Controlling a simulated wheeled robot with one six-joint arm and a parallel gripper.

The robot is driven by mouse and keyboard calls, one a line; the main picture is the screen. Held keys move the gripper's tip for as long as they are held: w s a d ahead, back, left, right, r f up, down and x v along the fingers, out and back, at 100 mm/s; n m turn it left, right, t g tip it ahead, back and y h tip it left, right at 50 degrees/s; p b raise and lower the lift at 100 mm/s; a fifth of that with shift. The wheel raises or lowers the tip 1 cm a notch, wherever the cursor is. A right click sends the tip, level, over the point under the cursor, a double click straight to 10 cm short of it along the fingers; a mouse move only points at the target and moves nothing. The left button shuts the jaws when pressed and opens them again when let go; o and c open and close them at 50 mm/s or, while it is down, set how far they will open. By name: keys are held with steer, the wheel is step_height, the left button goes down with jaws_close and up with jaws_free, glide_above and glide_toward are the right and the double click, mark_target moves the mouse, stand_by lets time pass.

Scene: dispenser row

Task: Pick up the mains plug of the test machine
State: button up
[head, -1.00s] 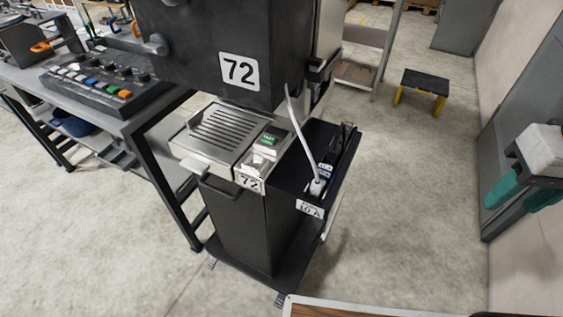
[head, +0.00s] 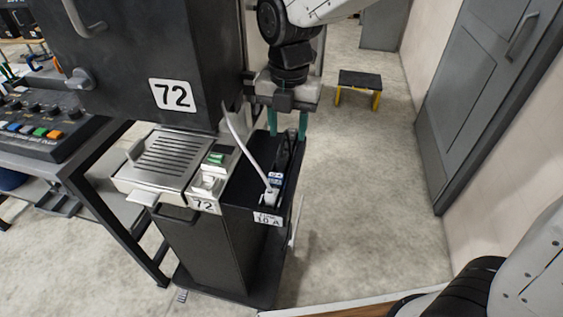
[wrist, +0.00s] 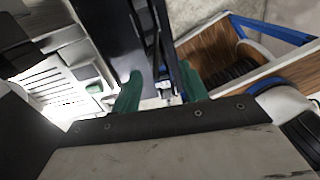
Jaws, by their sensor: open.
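The white mains plug (head: 271,194) sits upright in the narrow black top at the right side of the test machine (head: 120,60) marked 72. A pale cable (head: 244,147) runs from it up to the machine's body. My gripper (head: 287,123) has two green fingers pointing down, apart and empty. In the head view it is above and beyond the plug, not touching it. In the wrist view the fingers (wrist: 158,92) straddle part of the black top. A small pale and blue item (wrist: 166,92) shows between them; I cannot tell whether it is the plug.
A white switch and green button panel (head: 212,170) is left of the plug, beside a slatted metal tray (head: 168,158). A bench with a control box (head: 35,125) stands at the left. A black and yellow step stool (head: 360,82) is behind. The floor to the right is clear.

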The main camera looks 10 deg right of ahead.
mark_target(282, 156)
steer(key=shift+a+f, duration=0.25)
steer(key=shift+f, duration=0.2)
steer(key=f, duration=0.7)
steer(key=shift+s+a, duration=0.2)
steer(key=shift+a, duration=0.2)
jaws_close()
